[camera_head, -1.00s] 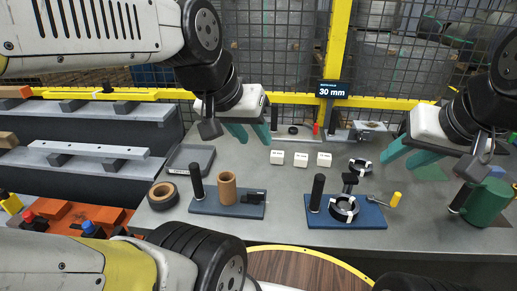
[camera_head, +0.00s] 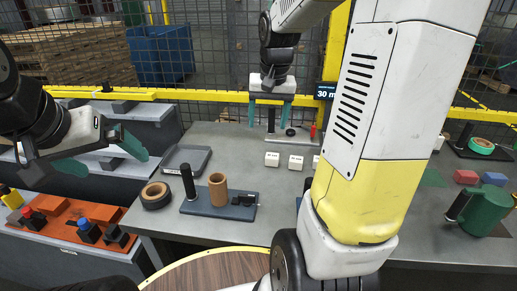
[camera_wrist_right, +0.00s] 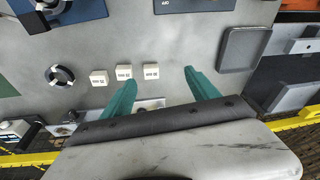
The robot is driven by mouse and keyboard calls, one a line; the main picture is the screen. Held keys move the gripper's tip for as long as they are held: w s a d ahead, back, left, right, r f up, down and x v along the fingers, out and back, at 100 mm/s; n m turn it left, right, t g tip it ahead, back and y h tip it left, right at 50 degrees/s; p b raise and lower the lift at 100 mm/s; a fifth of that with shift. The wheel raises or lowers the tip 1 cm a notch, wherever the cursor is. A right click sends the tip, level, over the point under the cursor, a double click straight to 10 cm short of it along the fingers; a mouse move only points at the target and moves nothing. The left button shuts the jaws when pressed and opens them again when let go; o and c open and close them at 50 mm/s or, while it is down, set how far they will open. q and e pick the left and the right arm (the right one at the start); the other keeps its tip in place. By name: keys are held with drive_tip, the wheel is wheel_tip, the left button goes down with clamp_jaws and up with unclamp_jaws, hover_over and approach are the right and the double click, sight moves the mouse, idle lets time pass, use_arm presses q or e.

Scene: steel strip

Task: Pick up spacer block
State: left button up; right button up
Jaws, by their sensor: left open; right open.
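Three small white blocks with dark print, likely the spacer blocks, lie in a row on the grey table: a left one (camera_head: 272,159), a middle one (camera_head: 295,162) and a right one (camera_head: 316,162), partly hidden by my right arm. The print is too small to read. My left gripper (camera_head: 105,155) is open and empty over the left shelves.
A sign (camera_head: 326,93) reads 30 mm in part. A grey tray (camera_head: 187,160), a tape roll (camera_head: 156,195) and a blue base (camera_head: 218,208) with a brown cylinder stand left. A green mug (camera_head: 485,208) and red (camera_head: 466,177) and blue blocks (camera_head: 493,179) are right.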

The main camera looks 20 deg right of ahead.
drive_tip(key=w+d+f+g, duration=0.1)
drive_tip(key=w+d+f, duration=0.1)
drive_tip(key=w+f, duration=0.3)
drive_tip(key=m+g, duration=0.1)
drive_tip(key=m, duration=0.1)
hover_over(272, 155)
drive_tip(key=f, duration=0.7)
drive_tip(key=shift+s, duration=0.3)
drive_tip(key=f, duration=0.8)
drive_tip(key=shift+w, duration=0.2)
drive_tip(key=c, duration=1.5)
drive_tip(key=shift+o, duration=0.2)
drive_tip(key=shift+r, duration=0.1)
drive_tip(key=shift+r, duration=0.25)
wheel_tip(272, 155, up, 3)
drive_tip(key=shift+r, duration=0.1)
drive_tip(key=s+a, duration=0.1)
drive_tip(key=s, duration=0.4)
drive_tip(key=s+a, duration=0.2)
drive_tip(key=s, duration=0.3)
drive_tip(key=s+a+r, duration=0.1)
drive_tip(key=s+a, duration=0.1)
drive_tip(key=s, duration=0.3)
drive_tip(key=shift+a, duration=0.2)
